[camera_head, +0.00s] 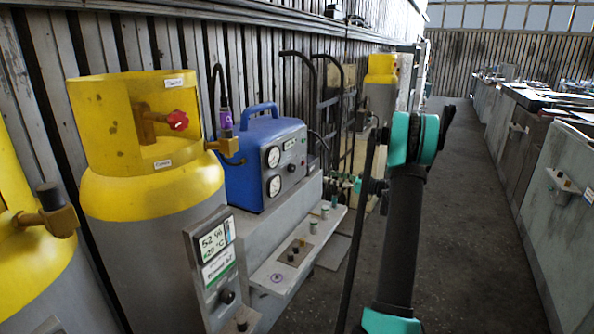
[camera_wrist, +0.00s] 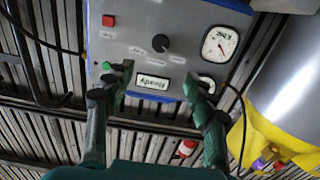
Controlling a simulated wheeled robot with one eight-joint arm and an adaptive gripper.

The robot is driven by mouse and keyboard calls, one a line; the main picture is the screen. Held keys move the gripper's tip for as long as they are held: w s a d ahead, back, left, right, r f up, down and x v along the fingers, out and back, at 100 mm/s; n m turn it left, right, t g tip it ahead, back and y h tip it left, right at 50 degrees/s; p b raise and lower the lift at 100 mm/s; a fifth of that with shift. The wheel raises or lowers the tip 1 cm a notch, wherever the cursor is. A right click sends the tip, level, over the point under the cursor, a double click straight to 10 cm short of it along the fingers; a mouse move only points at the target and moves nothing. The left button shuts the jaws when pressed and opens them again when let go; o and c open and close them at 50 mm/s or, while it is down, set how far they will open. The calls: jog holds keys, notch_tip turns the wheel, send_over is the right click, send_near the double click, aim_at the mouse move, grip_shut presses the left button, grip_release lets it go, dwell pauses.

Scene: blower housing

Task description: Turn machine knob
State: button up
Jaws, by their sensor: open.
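The machine is a blue and grey box (camera_head: 262,155) with round gauges on its front, standing on a grey bench in the head view. Its front panel (camera_wrist: 135,38) shows upside down in the wrist view. A black round knob (camera_wrist: 160,43) sits on the panel, left of a white gauge (camera_wrist: 220,43); in the head view the knob (camera_head: 291,167) is small. My gripper (camera_wrist: 158,76) is open and empty, its two green fingers spread wide. In the wrist view the knob appears just beyond the gap between the fingertips, with no visible contact. In the head view I cannot make out the fingers.
A red button (camera_wrist: 108,20) and a green button (camera_wrist: 107,65) are on the panel. A yellow-topped gas cylinder (camera_head: 150,205) stands left of the machine. A hand truck (camera_head: 328,110) stands behind it. The aisle floor (camera_head: 465,210) at right is clear.

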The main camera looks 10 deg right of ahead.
aim_at(294, 169)
jog(key=x, duration=1.6)
jog(key=shift+w+a, duration=0.2)
jog(key=shift+a, duration=0.2)
jog(key=c, duration=1.1)
